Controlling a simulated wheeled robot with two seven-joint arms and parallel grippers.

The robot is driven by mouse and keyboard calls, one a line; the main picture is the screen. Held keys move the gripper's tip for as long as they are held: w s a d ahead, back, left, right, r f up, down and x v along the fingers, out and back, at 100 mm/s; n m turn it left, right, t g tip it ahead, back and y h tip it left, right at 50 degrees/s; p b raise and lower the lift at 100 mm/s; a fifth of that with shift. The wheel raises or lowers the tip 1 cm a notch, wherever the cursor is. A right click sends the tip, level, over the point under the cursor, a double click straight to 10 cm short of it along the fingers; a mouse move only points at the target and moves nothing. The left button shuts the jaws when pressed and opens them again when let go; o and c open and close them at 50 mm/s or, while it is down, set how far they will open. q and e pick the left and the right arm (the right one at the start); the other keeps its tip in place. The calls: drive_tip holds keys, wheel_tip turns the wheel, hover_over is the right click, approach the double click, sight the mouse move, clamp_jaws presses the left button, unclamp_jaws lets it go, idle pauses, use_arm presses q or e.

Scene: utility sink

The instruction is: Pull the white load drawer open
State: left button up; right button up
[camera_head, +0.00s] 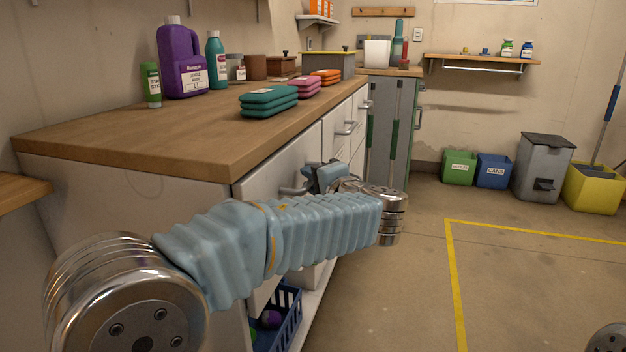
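The white drawer front (268,182) is on the near end of the cabinet's front face, under the wooden worktop. A grey bar handle (294,189) is on it. My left arm crosses in front and hides most of the front's lower part. My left gripper (322,179) is at the handle's right end, close to the white front. Its fingertips are small and partly hidden, so I cannot tell whether they are open, shut or touching the handle. I cannot see a clear gap showing the drawer pulled out. My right gripper is not in view.
Further white fronts with handles (346,128) continue along the cabinet. Bottles (183,66) and folded cloths (268,101) stand on the worktop (150,130). A blue basket (288,318) is low under my arm. The floor (400,300) to the right is clear; bins (543,168) stand far back.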

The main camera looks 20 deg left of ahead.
use_arm(q)
clamp_jaws()
